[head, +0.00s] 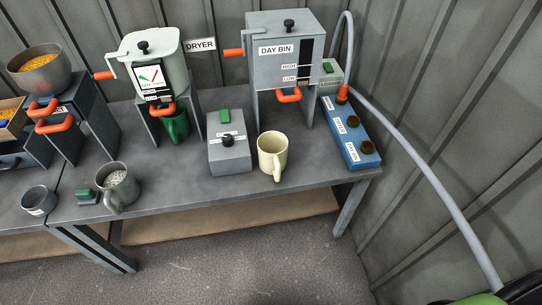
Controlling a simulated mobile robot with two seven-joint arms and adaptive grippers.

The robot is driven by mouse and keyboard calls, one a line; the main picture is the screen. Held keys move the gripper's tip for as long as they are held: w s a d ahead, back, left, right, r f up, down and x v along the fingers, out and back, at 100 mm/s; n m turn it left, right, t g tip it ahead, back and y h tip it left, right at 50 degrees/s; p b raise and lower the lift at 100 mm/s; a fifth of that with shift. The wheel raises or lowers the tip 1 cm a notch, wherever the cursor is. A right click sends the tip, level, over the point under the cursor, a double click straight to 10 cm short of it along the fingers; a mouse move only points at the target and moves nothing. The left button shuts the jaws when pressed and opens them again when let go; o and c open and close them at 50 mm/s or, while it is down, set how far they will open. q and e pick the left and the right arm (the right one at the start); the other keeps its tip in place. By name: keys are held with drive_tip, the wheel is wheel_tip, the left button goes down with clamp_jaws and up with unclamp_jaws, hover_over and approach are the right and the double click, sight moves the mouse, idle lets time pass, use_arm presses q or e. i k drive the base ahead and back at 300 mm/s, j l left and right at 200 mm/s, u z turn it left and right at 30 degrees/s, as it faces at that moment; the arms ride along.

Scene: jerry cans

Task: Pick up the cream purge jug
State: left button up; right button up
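The cream purge jug (269,158) stands upright on the grey workbench (188,181), near its front edge. Its handle is at the front, facing the camera. It looks empty, though its bottom is hidden. It stands just right of a grey control box and in front of the day bin. Neither of my grippers shows in the head view, and nothing is holding the jug.
Beside the jug are the grey box (230,155) with a green button and black knob, and the blue valve block (347,135). Behind are the day bin (270,45) and dryer (150,65). A metal jug (121,187) holds pale pellets. A grey hose (425,165) crosses the right side.

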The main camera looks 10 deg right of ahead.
sight(272, 146)
drive_tip(key=i+j+z, duration=0.15)
drive_tip(key=j+z, duration=0.65)
drive_tip(key=i+j+z, duration=0.1)
drive_tip(key=j+z, duration=0.3)
